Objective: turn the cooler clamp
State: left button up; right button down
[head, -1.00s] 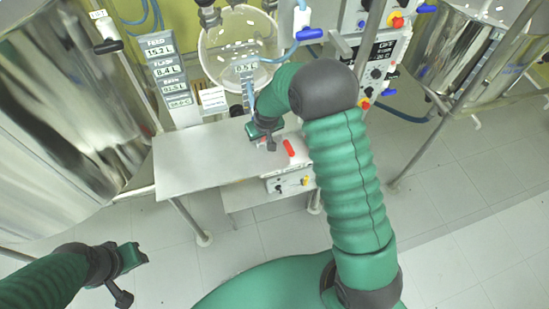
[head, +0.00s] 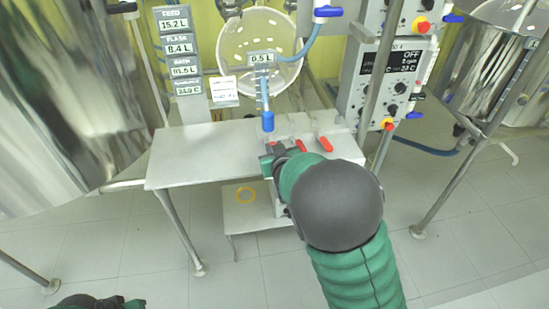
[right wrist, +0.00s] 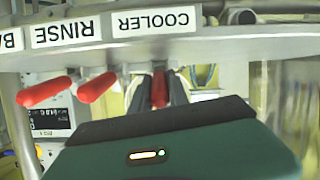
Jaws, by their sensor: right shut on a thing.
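The cooler clamp is a red handle (right wrist: 159,90) below the COOLER label (right wrist: 153,21) on the shelf edge in the right wrist view. My right gripper (right wrist: 160,92) has one dark finger on each side of it and is shut on it. In the head view my right gripper (head: 272,158) is at the front edge of the metal shelf, and my wrist hides the clamp there. My left gripper (head: 134,304) is barely in view at the bottom left, and its fingers cannot be made out.
Two more red handles (right wrist: 97,87) (right wrist: 45,91) are left of the clamp in the right wrist view, near the RINSE label (right wrist: 66,33). In the head view, a blue-ended tube (head: 267,121) hangs over the shelf (head: 200,160). A control box (head: 388,80) stands right.

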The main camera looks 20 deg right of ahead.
pick_arm(q)
jog(key=shift+s+b+x, duration=0.25)
jog(key=shift+b+x, duration=0.55)
jog(key=shift+x, duration=0.4)
pick_arm(e)
jog(key=shift+s+a+f+t, duration=0.1)
jog(key=shift+s+f+t, duration=0.1)
jog(key=shift+f+t, duration=0.3)
pick_arm(q)
jog(key=shift+f, duration=0.1)
pick_arm(e)
jog(key=shift+f, duration=0.1)
jog(key=c, duration=1.3)
grip_release()
jog(key=shift+w, duration=0.1)
jog(key=shift+r, duration=0.2)
